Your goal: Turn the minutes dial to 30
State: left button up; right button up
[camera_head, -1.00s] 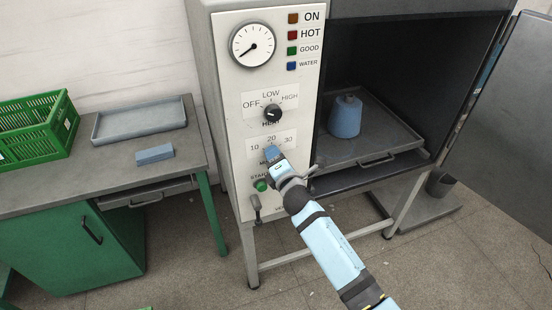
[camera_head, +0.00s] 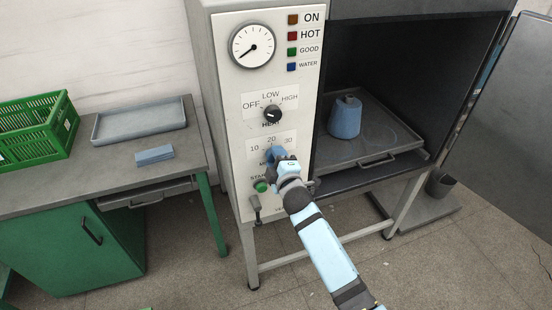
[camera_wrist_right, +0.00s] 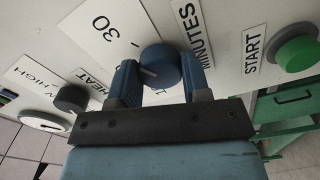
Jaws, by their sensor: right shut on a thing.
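The blue minutes dial (camera_head: 277,153) sits on the white control panel, below the scale marked 10, 20 and 30. My right gripper (camera_head: 280,158) is shut on the dial and covers much of it in the head view. In the right wrist view, the round dial (camera_wrist_right: 160,66) stands between the two blue fingers (camera_wrist_right: 158,82), one on each side. A pale line on the dial's face points towards the left of that view; I cannot read its exact setting. The "30" label (camera_wrist_right: 103,26) is at upper left there. My left gripper is not in view.
The black heat knob (camera_head: 272,113) is above the dial. The green start button (camera_head: 262,186) and a grey lever (camera_head: 255,203) are below it. A bench (camera_head: 185,170) stands left.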

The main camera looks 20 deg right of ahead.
dwell(0.6)
jog(key=o, duration=0.9)
jog(key=s, duration=0.7)
jog(key=s+b, duration=0.1)
jog(key=s, duration=0.5)
jog(key=shift+s+d, duration=0.2)
jog(key=shift+s, duration=0.2)
jog(key=s+f+m+g+y+p, duration=0.1)
jog(key=s+f+m+g+p, duration=0.1)
jog(key=s+f+m, duration=0.2)
jog(key=s+f+m+g+p, duration=0.1)
jog(key=s+f+m, duration=0.3)
jog(key=s, duration=0.6)
jog(key=s+f+m+g+y+p, duration=0.1)
jog(key=s+f+m+g+p, duration=0.1)
jog(key=s+f+m+g, duration=0.2)
jog(key=shift+s+a+f+y+p, duration=0.15)
jog(key=shift+s+f, duration=0.2)
jog(key=shift+s, duration=0.4)
jog(key=shift+s+d+f+y+p, duration=0.15)
jog(key=shift+s+f, duration=0.15)
jog(key=shift+s, duration=0.4)
